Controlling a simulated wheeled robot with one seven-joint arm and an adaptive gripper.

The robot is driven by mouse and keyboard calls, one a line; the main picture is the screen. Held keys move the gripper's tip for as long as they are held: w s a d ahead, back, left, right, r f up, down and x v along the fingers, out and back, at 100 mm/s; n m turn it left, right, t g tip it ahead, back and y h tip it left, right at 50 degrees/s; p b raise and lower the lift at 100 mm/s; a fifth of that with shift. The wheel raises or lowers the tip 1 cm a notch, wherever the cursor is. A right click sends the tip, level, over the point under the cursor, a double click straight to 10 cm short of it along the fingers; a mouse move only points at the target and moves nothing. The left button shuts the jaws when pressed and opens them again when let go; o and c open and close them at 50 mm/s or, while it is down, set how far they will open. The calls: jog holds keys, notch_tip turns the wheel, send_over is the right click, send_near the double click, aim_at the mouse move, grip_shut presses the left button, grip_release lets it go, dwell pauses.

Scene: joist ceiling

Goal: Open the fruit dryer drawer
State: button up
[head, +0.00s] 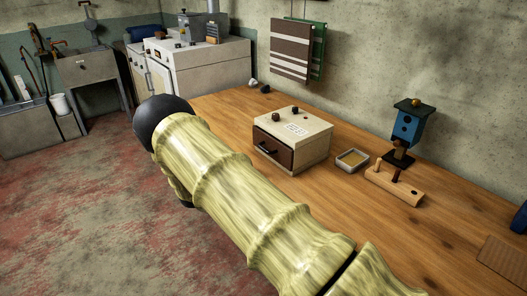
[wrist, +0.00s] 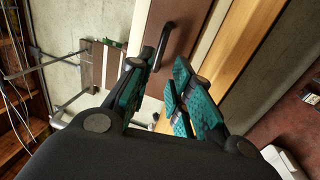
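The fruit dryer (head: 305,137) is a cream box with dark knobs and a white label on top, standing on the wooden workbench. Its brown drawer front (head: 273,152) looks flush with the box and carries a dark handle (head: 265,149). In the wrist view the brown front (wrist: 186,30) shows at the top, with its black curved handle (wrist: 163,46) ahead of my gripper (wrist: 158,70). My gripper's teal-padded fingers are spread apart with nothing held. The handle appears in the gap between the fingertips; contact cannot be told. In the head view my arm hides the gripper.
A small metal tray (head: 352,160), a wooden peg stand (head: 394,186) and a blue birdhouse (head: 407,128) stand right of the dryer. Striped cloth (head: 292,50) hangs on the wall behind. A white stove (head: 170,72) is at the back left. The floor (head: 70,200) left of the bench is clear.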

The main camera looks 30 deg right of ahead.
aim_at(263, 148)
jog(key=p+x, duration=0.2)
jog(key=x, duration=0.8)
jog(key=shift+d, duration=0.3)
jog(key=shift+s, duration=0.1)
grip_shut()
